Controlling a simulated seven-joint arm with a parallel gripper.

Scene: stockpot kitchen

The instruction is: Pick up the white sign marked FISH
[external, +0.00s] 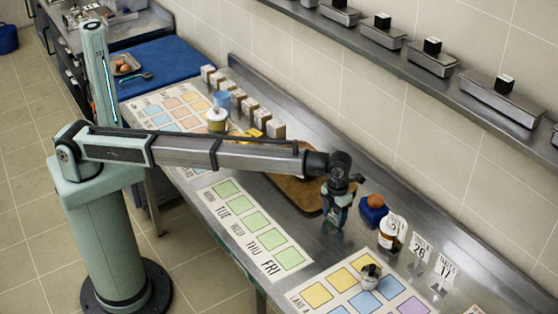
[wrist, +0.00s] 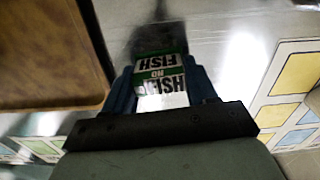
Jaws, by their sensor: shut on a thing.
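My gripper (external: 337,208) is low over the steel counter, just right of the brown tray. In the wrist view, my gripper (wrist: 162,84) has its two blue fingers closed on the sides of a small white sign (wrist: 160,88) with a green edge. Its dark lettering appears upside down and reads FISH, with NO and a second FISH line partly hidden by my gripper body. In the external view the sign is mostly hidden by the fingers. I cannot tell whether it touches the counter.
The brown tray (external: 283,190) lies close on the left. A blue holder with an orange-brown item (external: 374,210), a brown jar (external: 388,234) and numbered white cards (external: 420,247) stand to the right. Boards with green squares (external: 248,225) and yellow and blue squares (external: 340,283) lie in front.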

